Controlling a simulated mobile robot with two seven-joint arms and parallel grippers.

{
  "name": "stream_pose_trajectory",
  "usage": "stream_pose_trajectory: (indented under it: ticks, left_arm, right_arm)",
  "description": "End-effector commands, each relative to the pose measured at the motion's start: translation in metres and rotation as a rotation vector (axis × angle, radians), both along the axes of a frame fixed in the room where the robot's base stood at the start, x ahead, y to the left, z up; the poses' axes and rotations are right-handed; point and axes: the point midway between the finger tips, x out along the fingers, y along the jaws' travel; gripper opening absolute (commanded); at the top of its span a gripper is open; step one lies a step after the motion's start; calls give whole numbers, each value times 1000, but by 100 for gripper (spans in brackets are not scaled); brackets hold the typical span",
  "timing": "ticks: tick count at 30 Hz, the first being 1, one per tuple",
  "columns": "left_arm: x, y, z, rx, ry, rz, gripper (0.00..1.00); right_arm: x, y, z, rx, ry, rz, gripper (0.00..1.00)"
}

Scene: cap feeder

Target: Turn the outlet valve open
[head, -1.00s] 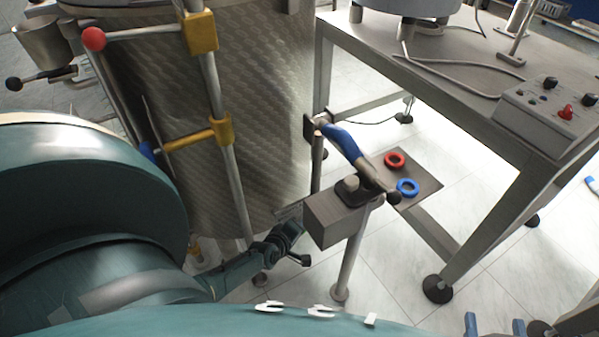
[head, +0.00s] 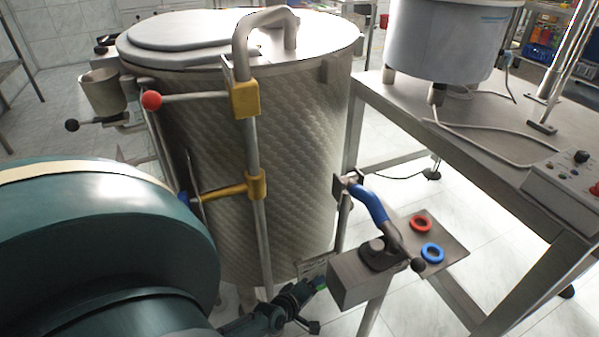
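A lever with a blue grip (head: 369,204) sits on a dark pivot on a grey box (head: 357,281), beside the lower right of the quilted metal tank (head: 245,160). It slants from the bracket at upper left to a black ball at lower right. I cannot tell for sure whether this is the outlet valve. My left arm comes in from the left, and its gripper (head: 302,291) is low at the tank's foot, just left of the grey box. Its fingers are small and dark, so their opening is unclear. Nothing is seen held. My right gripper is not in view.
A red ring (head: 420,223) and a blue ring (head: 432,252) lie on a plate right of the lever. A steel table (head: 470,150) with a control box (head: 565,185) stands at right. Yellow-clamped pipes (head: 256,190) run down the tank's front.

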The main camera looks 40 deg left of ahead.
Motion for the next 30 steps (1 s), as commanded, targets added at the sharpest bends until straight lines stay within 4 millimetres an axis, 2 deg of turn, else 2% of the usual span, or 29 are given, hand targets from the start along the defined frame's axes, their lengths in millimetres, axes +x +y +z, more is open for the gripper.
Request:
stream_pose_trajectory:
  ticks: [1, 6, 12, 25, 28, 30]
  left_arm:
    - [-12, -1, 12, -1, 2, 0, 65]
    - [-41, -3, 30, 0, 1, -1, 65]
    - [-62, -5, 41, 0, 0, 0, 65]
    - [-66, -5, 43, 1, -1, -1, 65]
    - [-65, -7, 52, 8, -5, -8, 65]
    - [-63, -9, 65, 21, -11, -21, 65]
  right_arm:
    - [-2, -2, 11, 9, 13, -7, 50]
    - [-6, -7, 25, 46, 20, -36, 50]
    - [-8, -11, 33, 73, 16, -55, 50]
    - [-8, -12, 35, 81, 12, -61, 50]
    - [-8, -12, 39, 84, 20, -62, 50]
    - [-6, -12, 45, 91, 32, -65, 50]
